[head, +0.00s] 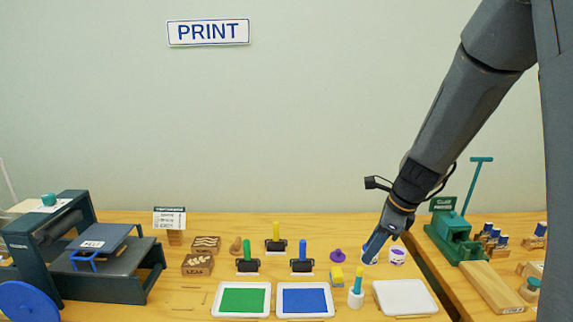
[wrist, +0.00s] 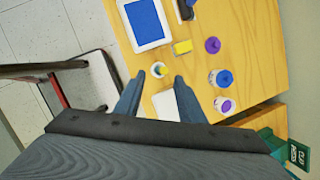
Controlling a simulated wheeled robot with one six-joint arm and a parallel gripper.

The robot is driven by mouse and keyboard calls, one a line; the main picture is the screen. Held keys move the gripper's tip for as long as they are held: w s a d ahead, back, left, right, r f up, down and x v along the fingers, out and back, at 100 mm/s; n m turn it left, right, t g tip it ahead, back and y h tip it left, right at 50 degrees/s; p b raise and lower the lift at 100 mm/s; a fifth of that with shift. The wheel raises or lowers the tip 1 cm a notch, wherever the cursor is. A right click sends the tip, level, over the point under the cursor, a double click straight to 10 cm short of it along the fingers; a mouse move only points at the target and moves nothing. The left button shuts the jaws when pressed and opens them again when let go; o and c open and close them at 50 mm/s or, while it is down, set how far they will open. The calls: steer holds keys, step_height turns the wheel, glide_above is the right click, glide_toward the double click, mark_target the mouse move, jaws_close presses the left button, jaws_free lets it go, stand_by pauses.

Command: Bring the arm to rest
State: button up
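My arm reaches down from the upper right in the head view. My gripper (head: 374,248) is low over the right part of the table, close to two small pots. In the wrist view my gripper (wrist: 155,98) has its two fingers apart, with nothing held between them. Beyond the fingertips stands a white pot with a teal-handled tool (wrist: 159,69). A white tray (wrist: 166,106) shows partly between the fingers. In the head view the gripper partly hides the blue-topped pot (head: 370,257).
A purple-topped pot (head: 397,256), purple knob (head: 337,255) and yellow block (head: 337,277) are close by. The green tray (head: 241,315), blue tray (head: 306,314) and white tray (head: 404,297) lie in front. A press (head: 110,265) stands left, a green clamp (head: 455,237) right.

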steer(key=s+a+f+n+h+b, duration=0.1)
steer(key=s+f+n+b, duration=0.3)
steer(key=s+n, duration=0.4)
steer(key=s+a+f+n+g+h+b, duration=0.1)
steer(key=s+f+n+b, duration=0.3)
steer(key=s+n, duration=0.4)
steer(key=f+n, duration=0.1)
steer(key=n, duration=0.5)
steer(key=shift+s+a+f+g+h, duration=0.3)
steer(key=shift+s+a, duration=0.1)
steer(key=shift+s+f+n, duration=0.1)
steer(key=shift+s+n, duration=0.25)
steer(key=shift+n, duration=0.35)
steer(key=shift+c, duration=0.6)
